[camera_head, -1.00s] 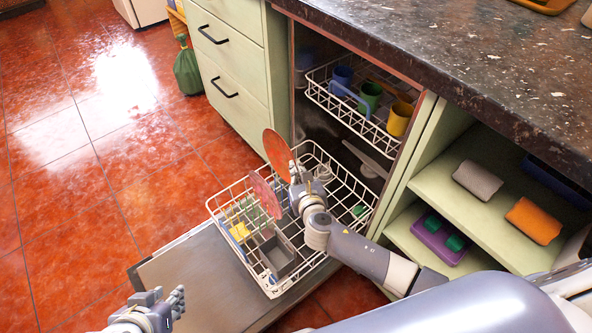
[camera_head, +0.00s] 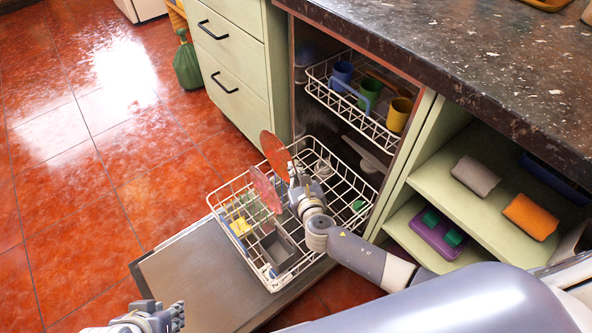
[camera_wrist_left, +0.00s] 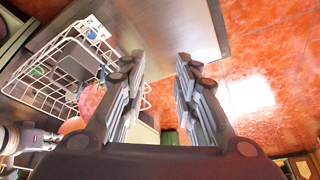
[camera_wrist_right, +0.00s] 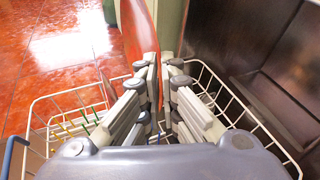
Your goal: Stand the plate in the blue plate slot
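An orange-red plate (camera_head: 275,153) stands nearly upright above the pulled-out lower dishwasher rack (camera_head: 216,203). My right gripper (camera_head: 294,183) is shut on its edge. In the right wrist view the plate (camera_wrist_right: 138,28) rises edge-on from between the close fingertips (camera_wrist_right: 160,66). A pink plate (camera_head: 265,190) stands in the rack, left of and below the held plate; it also shows in the left wrist view (camera_wrist_left: 91,99). My left gripper (camera_head: 165,314) is open and empty (camera_wrist_left: 162,68), away from the rack. The blue plate slot cannot be made out clearly; the gripper and plates cover part of the rack.
The upper rack (camera_head: 345,103) holds a blue, a green and a yellow mug. The dishwasher door (camera_head: 195,280) lies open under the lower rack. A grey basket (camera_head: 279,248) is in the rack's front. Drawers and the counter (camera_head: 450,60) stand close by; floor at left is free.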

